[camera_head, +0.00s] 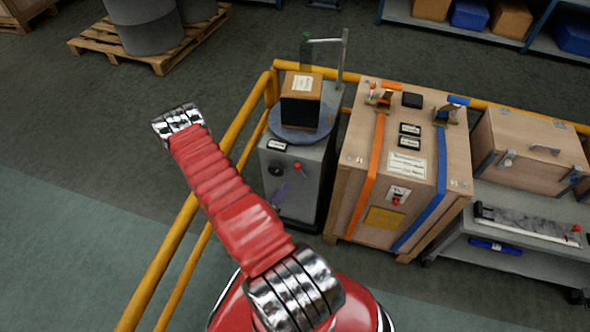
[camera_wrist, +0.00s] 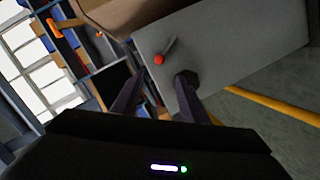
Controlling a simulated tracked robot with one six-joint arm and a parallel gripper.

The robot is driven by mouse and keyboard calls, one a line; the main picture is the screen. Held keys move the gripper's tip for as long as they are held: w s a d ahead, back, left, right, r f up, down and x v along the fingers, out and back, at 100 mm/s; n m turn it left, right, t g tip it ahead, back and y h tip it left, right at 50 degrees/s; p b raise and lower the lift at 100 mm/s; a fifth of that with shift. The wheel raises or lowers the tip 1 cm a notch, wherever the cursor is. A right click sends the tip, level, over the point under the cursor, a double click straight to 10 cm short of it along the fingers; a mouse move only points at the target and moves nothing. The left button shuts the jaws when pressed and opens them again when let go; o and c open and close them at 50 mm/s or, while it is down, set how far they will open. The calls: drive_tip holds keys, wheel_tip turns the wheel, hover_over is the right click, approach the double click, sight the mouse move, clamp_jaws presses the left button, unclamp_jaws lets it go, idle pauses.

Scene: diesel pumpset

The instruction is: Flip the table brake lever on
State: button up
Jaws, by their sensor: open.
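The table brake lever (camera_wrist: 170,47) has a short grey stem and a red ball end. In the wrist view it stands on a grey cabinet face, just beyond my gripper's (camera_wrist: 161,76) two dark fingertips and roughly between them. My gripper is open and empty; the gap to the ball is hard to judge. In the head view the lever's red end (camera_head: 298,166) shows on the front of the grey cabinet (camera_head: 315,185), below a blue-grey round table (camera_head: 283,128) bearing a cardboard box (camera_head: 301,98).
A yellow rail (camera_head: 175,245) runs left of the cabinet and behind it. A wooden crate (camera_head: 387,225) with orange and blue straps stands close on the right. A trolley (camera_head: 500,262) stands further right. Open floor lies left of the rail.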

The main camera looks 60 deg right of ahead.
sight(296, 168)
drive_tip(key=x, duration=1.3)
drive_tip(key=shift+d+f, duration=0.1)
drive_tip(key=shift+d, duration=0.05)
drive_tip(key=shift+c, duration=0.6)
clamp_jaws()
drive_tip(key=shift+w+d, duration=0.15)
